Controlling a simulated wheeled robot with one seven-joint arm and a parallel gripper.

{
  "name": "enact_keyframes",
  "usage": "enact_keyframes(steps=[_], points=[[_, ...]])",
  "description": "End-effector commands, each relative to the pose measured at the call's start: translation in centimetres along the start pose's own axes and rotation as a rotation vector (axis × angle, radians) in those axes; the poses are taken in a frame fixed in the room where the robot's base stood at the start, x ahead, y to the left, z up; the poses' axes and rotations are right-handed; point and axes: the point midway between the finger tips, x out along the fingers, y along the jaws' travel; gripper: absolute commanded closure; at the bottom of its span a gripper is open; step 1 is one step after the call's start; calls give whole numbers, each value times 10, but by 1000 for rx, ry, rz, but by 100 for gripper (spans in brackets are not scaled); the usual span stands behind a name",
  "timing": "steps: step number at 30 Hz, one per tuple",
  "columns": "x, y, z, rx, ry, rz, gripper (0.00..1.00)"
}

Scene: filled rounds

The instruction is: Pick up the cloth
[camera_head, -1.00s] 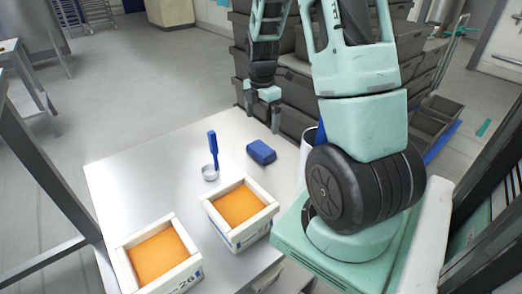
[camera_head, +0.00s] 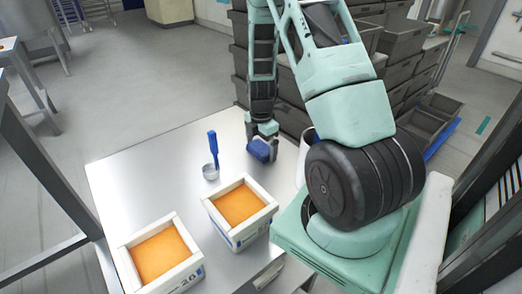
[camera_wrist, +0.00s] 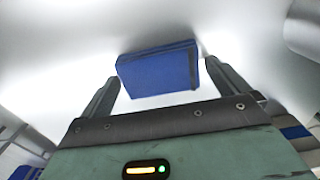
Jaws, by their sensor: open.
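The cloth (camera_head: 261,151) is a folded dark blue block lying on the metal table. In the wrist view the cloth (camera_wrist: 158,70) lies ahead of and partly between the two fingertips. My gripper (camera_head: 262,132) is right over the cloth in the head view and hides part of its top. In the wrist view my gripper (camera_wrist: 160,83) is open, with one finger on each side. The right fingertip looks close to the cloth's right end; I cannot tell whether it touches.
A blue-handled ladle (camera_head: 212,158) stands left of the cloth. Two white boxes with orange contents, a nearer one (camera_head: 188,274) and another (camera_head: 236,232), stand at the table's front. A white container (camera_head: 303,150) is just right of the cloth. Grey crates (camera_head: 405,72) are stacked behind.

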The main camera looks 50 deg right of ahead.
Motion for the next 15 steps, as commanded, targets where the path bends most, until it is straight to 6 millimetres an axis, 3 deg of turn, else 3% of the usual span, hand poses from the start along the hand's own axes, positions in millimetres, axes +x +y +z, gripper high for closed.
enact_keyframes(steps=[3,7,15], points=[[0,0,0,0,0,1,0],[0,0,0,0,0,0,36],[-1,0,0,0,0,1,36]])
